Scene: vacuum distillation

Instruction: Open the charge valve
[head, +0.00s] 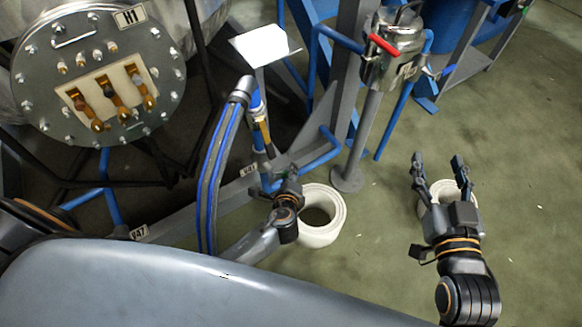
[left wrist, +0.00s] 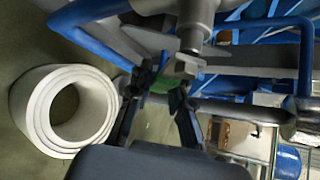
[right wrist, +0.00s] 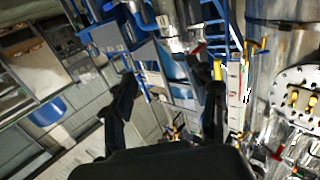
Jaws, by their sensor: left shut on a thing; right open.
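My left gripper (head: 281,180) is low at the blue pipework (head: 268,178), beside a small label plate (head: 248,170) whose text is hard to read. In the left wrist view, its fingers (left wrist: 161,84) are closed in around a grey valve handle (left wrist: 187,65) below a grey cylindrical fitting (left wrist: 195,25). The grip itself is dark and partly hidden, and I cannot read which valve this is. My right gripper (head: 438,163) is open and empty over the floor on the right. Its spread fingers also show in the right wrist view (right wrist: 172,80).
A white coiled roll (head: 338,232) lies right of my left gripper, and another white ring (head: 447,186) lies behind my right one. Blue-grey hoses (head: 215,165) hang left. A steel vessel with a red handle (head: 384,45) stands behind. Flange H1 (head: 95,55) is upper left.

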